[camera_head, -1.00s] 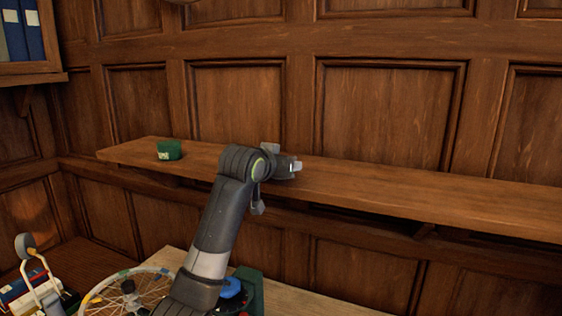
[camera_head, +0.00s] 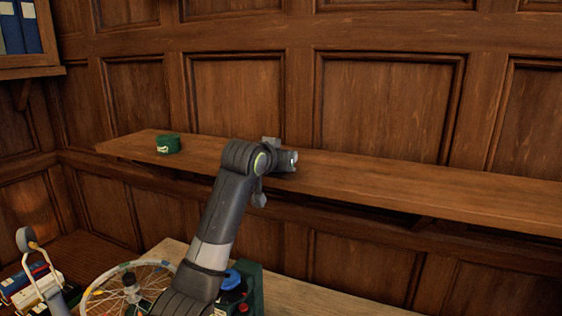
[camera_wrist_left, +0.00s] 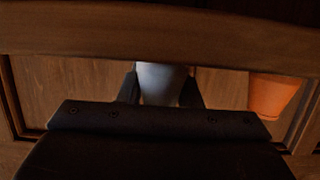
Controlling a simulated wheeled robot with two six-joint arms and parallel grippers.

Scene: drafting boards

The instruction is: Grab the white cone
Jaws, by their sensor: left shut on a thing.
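The white cone (camera_wrist_left: 162,80) shows greyish in the dim left wrist view, between the two dark fingers of my left gripper (camera_wrist_left: 160,92). The gripper is shut on it, with one finger against each side. Part of the cone is hidden by the gripper body. In the head view my left wrist and gripper (camera_head: 284,161) are in front of the long wooden shelf; the fingertips and the white cone cannot be made out there. My right gripper is in neither view.
An orange cone (camera_wrist_left: 272,95) stands to the right of the white one in the wrist view. A wooden beam (camera_wrist_left: 150,35) crosses above them. A dark green object (camera_head: 168,144) sits on the shelf (camera_head: 400,195), whose right part is clear. A spoked wheel (camera_head: 112,293) lies below.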

